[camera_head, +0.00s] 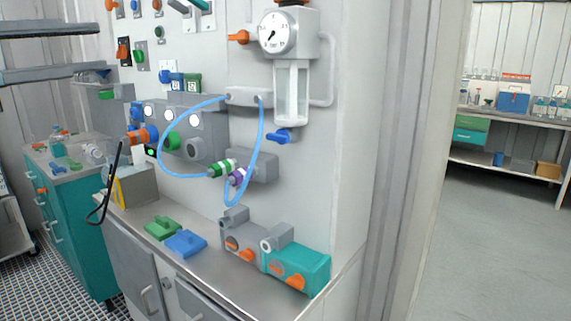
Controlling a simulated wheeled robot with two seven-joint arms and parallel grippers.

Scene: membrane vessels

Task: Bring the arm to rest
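I make out no arm and no gripper of mine clearly in the head view. The wall panel ahead carries a round pressure gauge (278,33) above a clear filter bowl (291,93). A blue hose (171,129) loops between a grey wall block and connectors with green (222,168) and purple (237,177) collars. A blue-handled valve (279,136) sits below the bowl. On the counter stand a teal vessel unit (301,270) and a grey unit (240,236) beside it. Nothing shows a gripper touching any of these.
A green block (163,228) and a blue block (186,243) lie on the metal counter (215,271). A black curved cable (104,190) hangs at its left end. A teal cabinet (80,228) stands at left. Open floor (490,230) leads to a far bench at right.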

